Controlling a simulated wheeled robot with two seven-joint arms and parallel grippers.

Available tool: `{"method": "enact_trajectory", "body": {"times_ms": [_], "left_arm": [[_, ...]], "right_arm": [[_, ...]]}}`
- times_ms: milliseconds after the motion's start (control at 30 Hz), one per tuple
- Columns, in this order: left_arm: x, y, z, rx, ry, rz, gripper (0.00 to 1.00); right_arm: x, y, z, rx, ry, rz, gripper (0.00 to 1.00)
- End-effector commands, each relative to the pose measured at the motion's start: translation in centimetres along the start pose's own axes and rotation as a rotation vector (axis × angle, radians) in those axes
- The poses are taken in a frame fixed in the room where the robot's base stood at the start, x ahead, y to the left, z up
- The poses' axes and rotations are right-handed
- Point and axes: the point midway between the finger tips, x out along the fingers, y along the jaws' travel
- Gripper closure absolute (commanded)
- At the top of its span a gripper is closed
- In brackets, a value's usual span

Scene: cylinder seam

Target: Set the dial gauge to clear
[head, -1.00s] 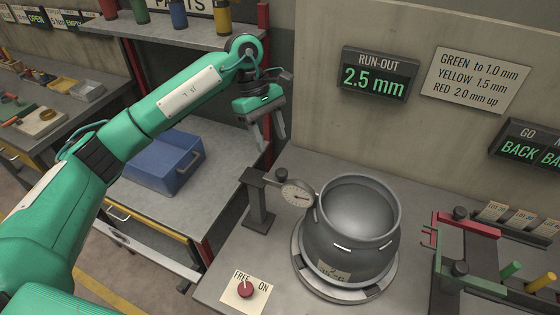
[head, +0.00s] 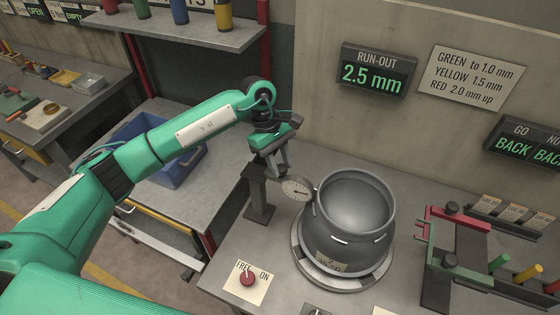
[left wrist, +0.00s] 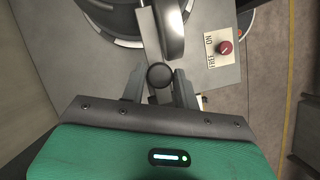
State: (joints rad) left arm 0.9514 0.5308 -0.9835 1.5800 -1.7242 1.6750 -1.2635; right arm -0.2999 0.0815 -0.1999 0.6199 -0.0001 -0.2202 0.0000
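The dial gauge (head: 297,189) has a round white face and sits on an arm from a dark post (head: 259,200), beside the grey cylinder (head: 350,225). Its face is by the cylinder's upper left side; whether it touches is unclear. My left gripper (head: 277,167) is just above and behind the gauge arm, pointing down. In the left wrist view its two fingers (left wrist: 160,88) stand apart on either side of a round black knob (left wrist: 160,75) on the gauge stand, with small gaps visible. The gauge shows there edge-on (left wrist: 169,30). My right gripper is not in view.
A display (head: 377,71) reads RUN-OUT 2.5 mm. A red knob (head: 247,279) sits on a FREE/ON plate at the bench front. A red and green fixture (head: 455,240) stands right. A blue bin (head: 175,165) is on the left bench.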

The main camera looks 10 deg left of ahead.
Motion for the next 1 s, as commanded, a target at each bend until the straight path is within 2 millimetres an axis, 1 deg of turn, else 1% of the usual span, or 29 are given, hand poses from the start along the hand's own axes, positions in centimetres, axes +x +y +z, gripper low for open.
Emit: {"method": "enact_trajectory", "body": {"times_ms": [33, 133, 267, 367, 467, 700, 833, 1000], "left_arm": [[0.0, 0.0, 0.0, 0.000, 0.000, 0.000, 0.80], [0.0, 0.0, 0.0, 0.000, 0.000, 0.000, 0.99], [0.0, 0.0, 0.0, 0.000, 0.000, 0.000, 1.00], [0.0, -0.2, -0.6, -0.002, 0.001, 0.000, 1.00], [-0.1, -0.6, -1.7, -0.003, 0.002, 0.001, 1.00], [-1.4, -1.9, -4.8, -0.003, 0.004, 0.004, 1.00], [-2.1, -2.6, -6.1, -0.003, 0.003, 0.002, 1.00], [-2.7, -3.0, -6.8, -0.002, 0.001, 0.001, 1.00]], "right_arm": [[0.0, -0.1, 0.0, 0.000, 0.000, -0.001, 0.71], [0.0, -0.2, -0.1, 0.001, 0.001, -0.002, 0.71], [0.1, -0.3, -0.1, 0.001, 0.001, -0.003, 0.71], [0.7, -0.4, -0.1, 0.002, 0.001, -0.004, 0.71], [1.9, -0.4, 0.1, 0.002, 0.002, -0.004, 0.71], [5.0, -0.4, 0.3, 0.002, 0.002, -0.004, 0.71], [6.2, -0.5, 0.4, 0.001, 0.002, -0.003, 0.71], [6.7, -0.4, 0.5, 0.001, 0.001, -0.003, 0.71]]}}
